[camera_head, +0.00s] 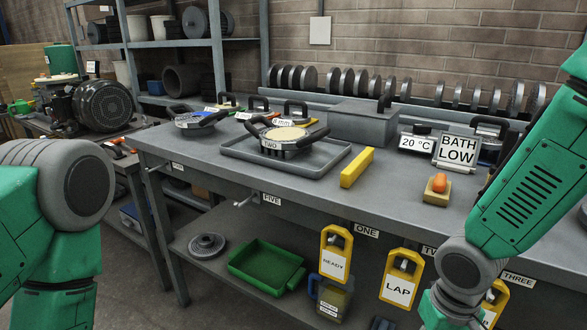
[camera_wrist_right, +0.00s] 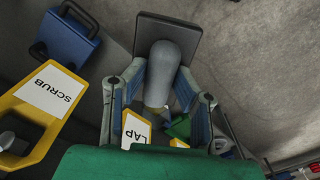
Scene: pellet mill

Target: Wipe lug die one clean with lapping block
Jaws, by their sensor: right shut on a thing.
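In the head view a round die with dark handles, marked TWO (camera_head: 286,137), sits in a grey tray (camera_head: 335,160) on the bench. A second round die (camera_head: 195,122) with dark handles stands behind it to the left; its marking is too small to read, so I cannot confirm it is die one. In the wrist view my right gripper (camera_wrist_right: 168,95) is shut on the grey rounded handle of a block with a flat dark square plate (camera_wrist_right: 170,35), seemingly the lapping block. My right gripper is outside the head view, below the bench front. My left gripper is not shown.
Yellow tags READY (camera_head: 335,258) and LAP (camera_head: 398,287) hang at the bench front (camera_head: 237,180). A yellow bar (camera_head: 357,167) and a BATH LOW sign (camera_head: 456,152) stand on the bench.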

